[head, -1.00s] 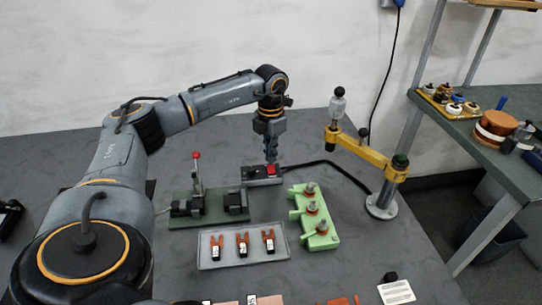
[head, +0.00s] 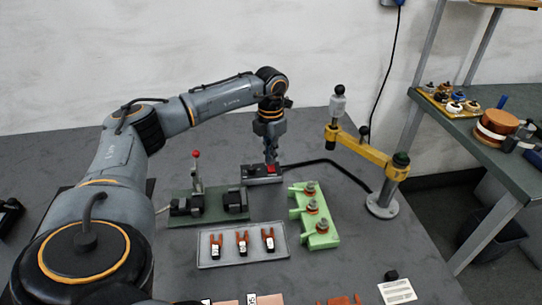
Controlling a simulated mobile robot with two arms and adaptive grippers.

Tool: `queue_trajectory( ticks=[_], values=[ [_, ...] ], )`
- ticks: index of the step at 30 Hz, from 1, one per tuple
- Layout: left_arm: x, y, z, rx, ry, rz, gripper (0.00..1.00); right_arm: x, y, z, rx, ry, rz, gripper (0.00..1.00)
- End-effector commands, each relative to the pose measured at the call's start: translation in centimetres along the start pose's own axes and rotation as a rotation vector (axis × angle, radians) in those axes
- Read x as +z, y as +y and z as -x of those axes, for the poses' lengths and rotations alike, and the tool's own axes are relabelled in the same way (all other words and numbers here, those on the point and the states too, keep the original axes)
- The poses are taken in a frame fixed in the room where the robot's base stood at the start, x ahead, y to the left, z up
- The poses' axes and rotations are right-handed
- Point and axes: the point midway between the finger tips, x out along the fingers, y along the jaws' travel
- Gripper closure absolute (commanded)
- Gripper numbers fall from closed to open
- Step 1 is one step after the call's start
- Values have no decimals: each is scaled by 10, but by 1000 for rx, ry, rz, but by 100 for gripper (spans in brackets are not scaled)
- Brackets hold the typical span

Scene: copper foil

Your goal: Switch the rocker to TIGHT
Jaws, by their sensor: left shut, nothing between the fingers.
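The rocker (head: 273,169) is a small red switch on a dark grey box (head: 262,179) near the middle of the grey table. My left gripper (head: 271,163) is shut and empty, pointing down with its fingertips at the red rocker. I cannot tell whether the tips touch it. The fingers partly cover the rocker, and the marking on the box is too small to read, so its position is unclear. My right gripper is not in view.
A green plate with a red-knobbed lever clamp (head: 196,172) stands left of the box. A grey tray (head: 205,262) holds several copper-coloured forks. A green block (head: 326,238) with posts is at the right, near a yellow swing arm (head: 362,150). A black cable leaves the box.

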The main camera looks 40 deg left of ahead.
Motion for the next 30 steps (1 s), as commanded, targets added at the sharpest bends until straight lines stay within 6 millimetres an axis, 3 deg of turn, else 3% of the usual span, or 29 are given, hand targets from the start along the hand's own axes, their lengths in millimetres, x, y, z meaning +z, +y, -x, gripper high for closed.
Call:
queue_trajectory(
  ticks=[30],
  values=[
    [0,0,-16,0,2,0,100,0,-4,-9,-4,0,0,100]
  ],
)
